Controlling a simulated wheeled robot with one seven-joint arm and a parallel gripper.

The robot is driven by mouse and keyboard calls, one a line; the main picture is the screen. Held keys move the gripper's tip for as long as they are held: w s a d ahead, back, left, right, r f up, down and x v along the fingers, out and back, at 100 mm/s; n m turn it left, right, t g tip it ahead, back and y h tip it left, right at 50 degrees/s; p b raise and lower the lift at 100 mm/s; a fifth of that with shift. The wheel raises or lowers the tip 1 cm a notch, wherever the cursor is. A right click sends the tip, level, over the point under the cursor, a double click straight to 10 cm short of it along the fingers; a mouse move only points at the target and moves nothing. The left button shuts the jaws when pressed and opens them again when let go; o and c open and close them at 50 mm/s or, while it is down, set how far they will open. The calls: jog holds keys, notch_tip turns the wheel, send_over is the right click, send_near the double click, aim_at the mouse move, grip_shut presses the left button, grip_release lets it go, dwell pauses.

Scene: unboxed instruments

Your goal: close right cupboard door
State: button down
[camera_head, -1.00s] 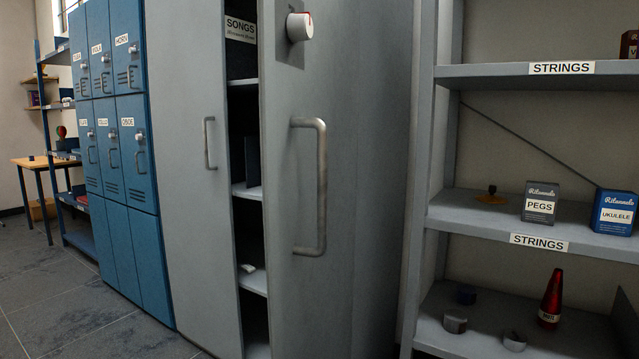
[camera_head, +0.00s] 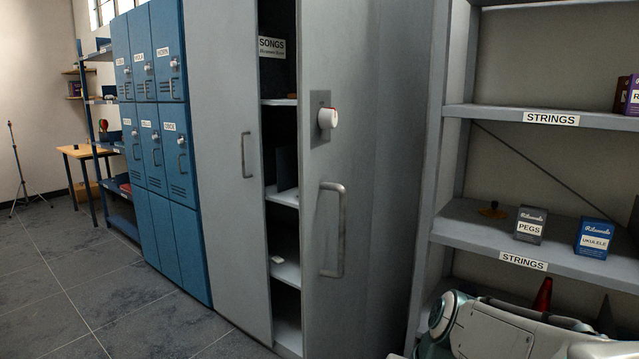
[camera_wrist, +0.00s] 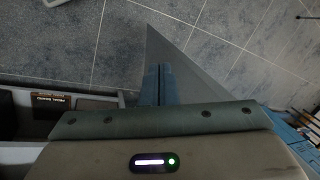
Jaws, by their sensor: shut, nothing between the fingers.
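The tall grey cupboard stands mid-frame in the head view. Its right door (camera_head: 345,150) is ajar, with a long vertical handle (camera_head: 342,230) and a white round knob (camera_head: 327,118). A tall gap beside it shows shelves inside and a SONGS label (camera_head: 271,48). The left door (camera_head: 222,150) appears shut and has a smaller handle (camera_head: 246,155). My gripper (camera_wrist: 160,85) shows in the wrist view, its fingers together and empty, pointing over a grey surface and floor tiles. It is hidden in the head view, so its distance from the door cannot be told.
Blue lockers (camera_head: 165,150) adjoin the cupboard on the left. An open grey shelf unit (camera_head: 480,235) with STRINGS labels, boxes and other items stands at the right. My arm shows in front of its lower part. Tiled floor (camera_head: 110,290) is clear at the lower left.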

jog(key=w+r+m+t+y+p, duration=0.1)
jog(key=w+r+y+p, duration=0.3)
jog(key=r+p, duration=0.95)
jog(key=w+r+m+t+y+p, duration=0.1)
jog(key=w+r+p, duration=0.55)
jog(key=r, duration=1.15)
jog(key=p, duration=0.3)
send_near(305, 243)
notch_tip(305, 243, down, 4)
jog(key=a, duration=0.3)
jog(key=shift+w+a+f+p, duration=0.25)
jog(key=shift+w+a+p, duration=0.15)
jog(key=shift+w, duration=0.2)
jog(key=shift+a+m+t, duration=0.15)
jog(key=shift+m+t, duration=0.15)
